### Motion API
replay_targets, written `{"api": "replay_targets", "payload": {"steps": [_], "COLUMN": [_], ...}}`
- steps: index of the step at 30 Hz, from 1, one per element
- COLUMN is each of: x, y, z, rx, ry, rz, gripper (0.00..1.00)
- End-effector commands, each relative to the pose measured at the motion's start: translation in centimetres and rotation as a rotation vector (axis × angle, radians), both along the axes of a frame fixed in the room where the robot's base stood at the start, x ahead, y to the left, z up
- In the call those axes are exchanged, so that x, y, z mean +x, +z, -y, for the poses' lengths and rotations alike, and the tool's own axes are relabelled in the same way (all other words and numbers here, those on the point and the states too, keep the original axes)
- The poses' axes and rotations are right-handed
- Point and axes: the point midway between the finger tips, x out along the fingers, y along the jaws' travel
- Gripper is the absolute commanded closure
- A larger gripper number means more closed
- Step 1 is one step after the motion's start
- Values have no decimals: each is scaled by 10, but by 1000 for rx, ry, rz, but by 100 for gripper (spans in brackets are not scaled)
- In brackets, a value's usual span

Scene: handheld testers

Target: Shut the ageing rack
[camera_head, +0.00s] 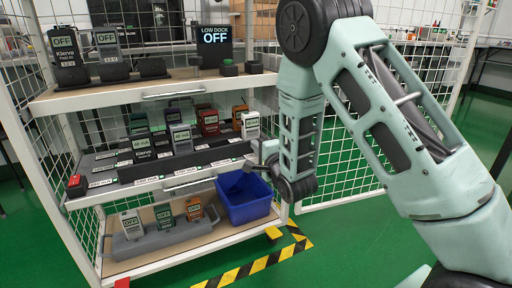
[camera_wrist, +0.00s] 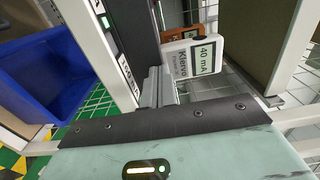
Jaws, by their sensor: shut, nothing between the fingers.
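The ageing rack (camera_head: 70,104) is a white wire cage with shelves of testers, its front open towards me. The middle shelf (camera_head: 120,195) has a light front edge with a metal handle (camera_head: 190,184) and appears to stick out; how far I cannot tell. Mesh panels flank the front at left (camera_head: 28,125) and right (camera_head: 345,150). My gripper (camera_head: 256,163) is shut and empty at the right end of the middle shelf. In the wrist view its fingers (camera_wrist: 157,86) are together beside a white tester (camera_wrist: 194,58); whether they touch the shelf is unclear.
A blue bin (camera_head: 243,205) sits on the bottom shelf, below my gripper, beside a grey tester holder (camera_head: 165,238). The top shelf has a handle (camera_head: 172,94) too. Yellow-black tape (camera_head: 255,267) marks the green floor, which is clear at front right.

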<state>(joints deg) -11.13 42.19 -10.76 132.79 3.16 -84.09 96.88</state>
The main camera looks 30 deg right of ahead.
Motion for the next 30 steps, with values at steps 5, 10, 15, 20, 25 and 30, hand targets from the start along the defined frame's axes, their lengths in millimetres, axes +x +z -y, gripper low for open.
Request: {"api": "replay_targets", "payload": {"steps": [5, 10, 15, 20, 25, 30], "x": [9, 37, 48, 49, 49, 51], "y": [0, 0, 1, 0, 0, -1], "z": [1, 1, 0, 0, 0, -1], "rx": [0, 1, 1, 0, 0, 0], "ry": [-1, -2, -1, -1, -1, -1], "rz": [3, 3, 2, 2, 0, -1], "gripper": [100, 100, 100, 100, 100, 100]}}
